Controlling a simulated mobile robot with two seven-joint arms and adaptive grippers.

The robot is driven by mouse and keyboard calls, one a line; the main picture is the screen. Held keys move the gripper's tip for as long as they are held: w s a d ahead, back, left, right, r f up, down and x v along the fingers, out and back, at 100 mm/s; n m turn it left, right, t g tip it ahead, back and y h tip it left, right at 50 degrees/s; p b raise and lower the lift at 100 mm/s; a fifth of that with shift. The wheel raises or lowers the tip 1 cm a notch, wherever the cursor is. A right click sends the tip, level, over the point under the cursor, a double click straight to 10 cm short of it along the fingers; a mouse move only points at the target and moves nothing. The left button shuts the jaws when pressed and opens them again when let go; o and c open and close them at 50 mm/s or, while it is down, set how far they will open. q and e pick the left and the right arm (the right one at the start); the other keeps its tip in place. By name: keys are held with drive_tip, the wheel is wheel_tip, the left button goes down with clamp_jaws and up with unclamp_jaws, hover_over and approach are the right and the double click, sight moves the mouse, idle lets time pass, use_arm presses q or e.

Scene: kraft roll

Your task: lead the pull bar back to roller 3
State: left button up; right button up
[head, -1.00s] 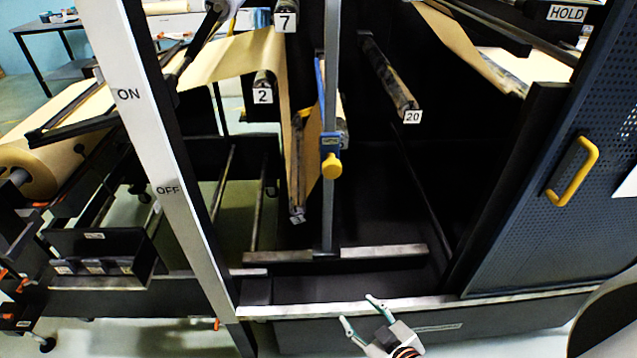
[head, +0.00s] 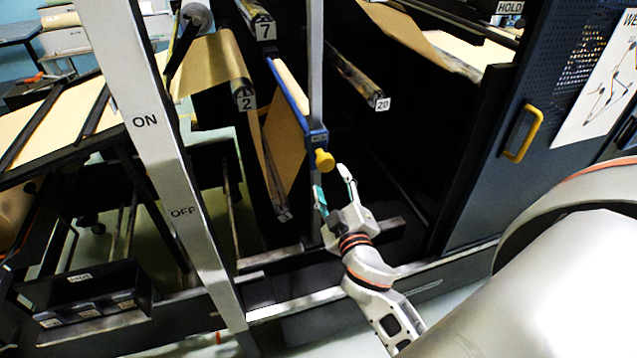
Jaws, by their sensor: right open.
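The blue bar (head: 288,90), which looks like the pull bar, slants down to a blue slider on the upright grey post (head: 315,60). A yellow knob (head: 324,160) sticks out of the slider. The brown kraft web (head: 207,62) passes over roller 2 (head: 241,84), down to a low roller (head: 283,214), and up toward the blue bar. That low roller's label is too small to read, so I cannot tell which one is roller 3. My right gripper (head: 331,180) is open and empty, just below the yellow knob and apart from it. My left gripper does not show.
Roller 7 (head: 265,29) is above and roller 20 (head: 380,101) is to the right. A silver ON/OFF post (head: 158,150) stands at left. A dark door with a yellow handle (head: 522,134) is at right. A low rail (head: 300,303) crosses the front.

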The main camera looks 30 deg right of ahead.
sight(326, 166)
drive_tip(key=shift+w+d+r, duration=0.15)
drive_tip(key=shift+w+r, duration=0.15)
drive_tip(key=shift+p+x, duration=0.45)
drive_tip(key=shift+x, duration=3.2)
clamp_jaws()
drive_tip(key=s+d+r+p, duration=0.1)
drive_tip(key=d+r+p, duration=0.2)
drive_tip(key=d+r, duration=0.1)
drive_tip(key=shift+d+r, duration=0.15)
drive_tip(key=shift+r, duration=0.65)
